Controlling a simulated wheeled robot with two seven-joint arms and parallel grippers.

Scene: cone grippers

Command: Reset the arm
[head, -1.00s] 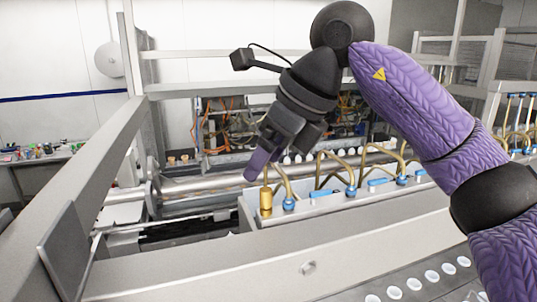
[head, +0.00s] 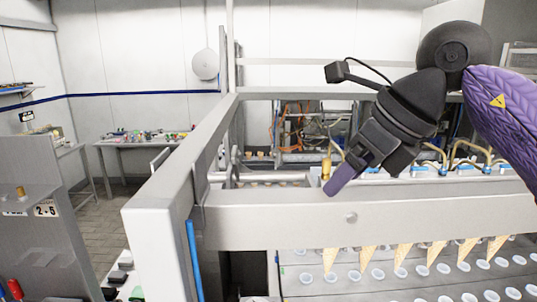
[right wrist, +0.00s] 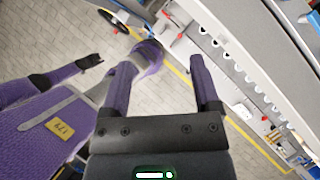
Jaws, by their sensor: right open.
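My right gripper (head: 345,180) is in front of the machine's front beam in the head view, its fingers pointing down and left. In the right wrist view the two purple fingers of the right gripper (right wrist: 163,85) are spread apart with nothing between them. The black wrist and purple arm come in from the upper right. My left gripper does not show in the head view. Purple parts of my own body fill the left of the right wrist view.
A pale machine beam (head: 280,219) crosses below the gripper. A brass fitting (head: 326,168) and yellow hoses (head: 468,150) are close by. A grey cabinet (head: 45,215) stands at left, with floor (head: 105,205) free behind it.

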